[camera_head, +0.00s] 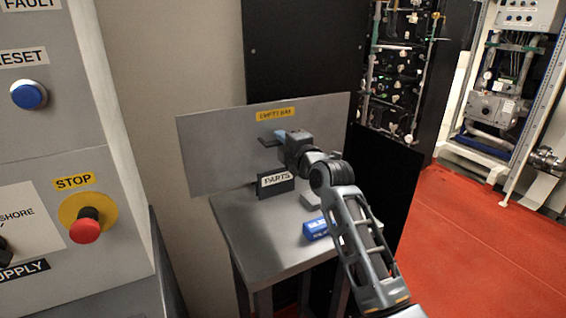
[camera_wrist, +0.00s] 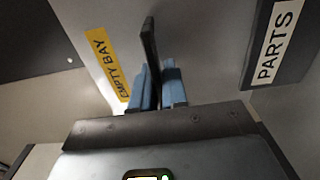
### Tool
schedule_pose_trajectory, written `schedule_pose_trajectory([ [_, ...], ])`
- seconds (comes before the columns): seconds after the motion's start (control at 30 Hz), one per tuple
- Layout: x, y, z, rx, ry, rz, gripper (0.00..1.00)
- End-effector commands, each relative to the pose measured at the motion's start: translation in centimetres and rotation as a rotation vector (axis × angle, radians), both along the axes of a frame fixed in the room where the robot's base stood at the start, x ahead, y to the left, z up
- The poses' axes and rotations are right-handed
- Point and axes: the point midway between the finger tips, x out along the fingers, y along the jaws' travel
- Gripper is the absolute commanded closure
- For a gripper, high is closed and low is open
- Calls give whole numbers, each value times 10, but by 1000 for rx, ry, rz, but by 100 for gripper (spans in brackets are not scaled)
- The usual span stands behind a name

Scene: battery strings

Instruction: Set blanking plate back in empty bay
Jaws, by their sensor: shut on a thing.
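My gripper (camera_head: 279,135) is at the plate's face, below the label. I cannot tell whether the plate touches the cabinet or the table.
A metal table (camera_head: 240,225) stands below the plate. On it are a dark holder marked "PARTS" (camera_head: 275,184), a blue item (camera_head: 315,230) and a small grey block (camera_head: 311,200). A control cabinet with a red stop button (camera_head: 86,226) is at left. Open red floor (camera_head: 470,240) lies at right.

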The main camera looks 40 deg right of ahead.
Motion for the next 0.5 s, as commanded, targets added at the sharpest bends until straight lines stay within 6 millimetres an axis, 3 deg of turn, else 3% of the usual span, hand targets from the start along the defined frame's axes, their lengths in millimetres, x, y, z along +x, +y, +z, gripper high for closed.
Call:
schedule_pose_trajectory([
  [0.5, 0, 0, 17, -2, -6, -1, 100],
])
